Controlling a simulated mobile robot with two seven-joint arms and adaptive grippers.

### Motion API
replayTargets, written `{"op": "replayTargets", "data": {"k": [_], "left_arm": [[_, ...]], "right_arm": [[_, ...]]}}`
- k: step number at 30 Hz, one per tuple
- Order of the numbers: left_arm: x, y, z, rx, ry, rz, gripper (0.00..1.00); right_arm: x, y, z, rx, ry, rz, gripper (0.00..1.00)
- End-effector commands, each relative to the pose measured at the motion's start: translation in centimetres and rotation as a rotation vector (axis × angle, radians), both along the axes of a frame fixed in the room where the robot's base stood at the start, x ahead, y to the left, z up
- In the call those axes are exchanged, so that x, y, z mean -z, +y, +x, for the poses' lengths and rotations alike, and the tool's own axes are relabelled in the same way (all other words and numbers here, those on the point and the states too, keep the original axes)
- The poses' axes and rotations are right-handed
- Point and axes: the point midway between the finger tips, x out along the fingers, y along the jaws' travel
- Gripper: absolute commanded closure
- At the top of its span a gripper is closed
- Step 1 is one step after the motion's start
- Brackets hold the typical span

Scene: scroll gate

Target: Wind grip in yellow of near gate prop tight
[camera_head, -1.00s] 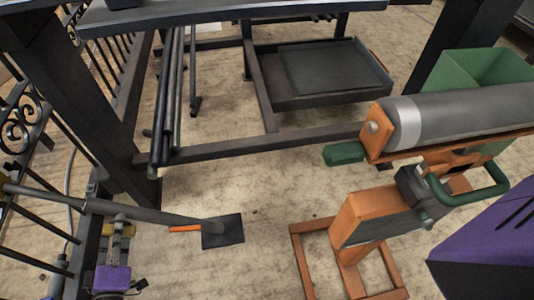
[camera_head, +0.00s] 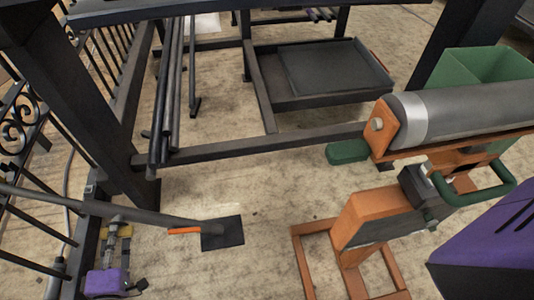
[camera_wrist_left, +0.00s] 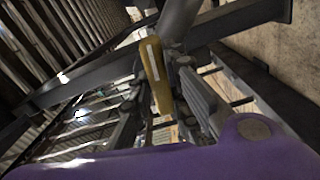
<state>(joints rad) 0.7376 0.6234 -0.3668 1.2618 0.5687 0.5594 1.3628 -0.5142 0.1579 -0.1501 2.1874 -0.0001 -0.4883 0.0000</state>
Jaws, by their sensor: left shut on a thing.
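The near gate prop (camera_head: 165,217) is a grey bar running from the black gate at left down to a dark square foot plate (camera_head: 222,233) on the floor. An orange lever (camera_head: 184,230) sits near its foot. My left gripper (camera_head: 116,229) is below the bar at lower left, its purple wrist (camera_head: 106,283) under it. It is shut on the yellow grip (camera_wrist_left: 155,75), which stands between the fingers in the left wrist view. The fingers hide part of the grip. My right gripper is not in view.
A black scrolled gate (camera_head: 25,120) stands at left. A dark frame with a beam (camera_head: 265,145) and a tray (camera_head: 320,75) lies beyond. An orange stand (camera_head: 365,215) with a grey roller (camera_head: 465,110) is at right. The floor between is clear.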

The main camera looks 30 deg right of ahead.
Motion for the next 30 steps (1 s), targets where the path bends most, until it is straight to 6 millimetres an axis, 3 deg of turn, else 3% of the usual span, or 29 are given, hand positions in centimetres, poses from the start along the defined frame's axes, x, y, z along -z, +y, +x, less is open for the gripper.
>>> {"op": "replayTargets", "data": {"k": [6, 7, 11, 17, 20, 22, 30], "left_arm": [[0.1, 0.0, -0.1, 0.001, 0.002, 0.002, 1.0], [0.1, 0.0, -0.1, 0.001, 0.002, 0.002, 0.82], [0.1, 0.0, -0.1, 0.001, 0.0, 0.002, 0.66], [0.0, 0.0, 0.0, 0.0, 0.0, 0.002, 0.66], [0.0, 0.0, -0.1, 0.0, 0.0, 0.002, 0.66], [0.1, 0.2, -0.5, 0.0, 0.0, 0.002, 0.66], [0.1, 1.8, -5.0, -0.001, 0.003, 0.003, 0.66]], "right_arm": [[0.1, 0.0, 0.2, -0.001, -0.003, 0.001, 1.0], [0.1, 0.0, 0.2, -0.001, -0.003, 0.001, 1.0], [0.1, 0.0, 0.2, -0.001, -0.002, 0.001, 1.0], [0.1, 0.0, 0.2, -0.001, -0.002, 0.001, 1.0], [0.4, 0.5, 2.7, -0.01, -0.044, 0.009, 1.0], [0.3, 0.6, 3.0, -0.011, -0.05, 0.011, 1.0], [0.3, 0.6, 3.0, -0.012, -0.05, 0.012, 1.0]]}}
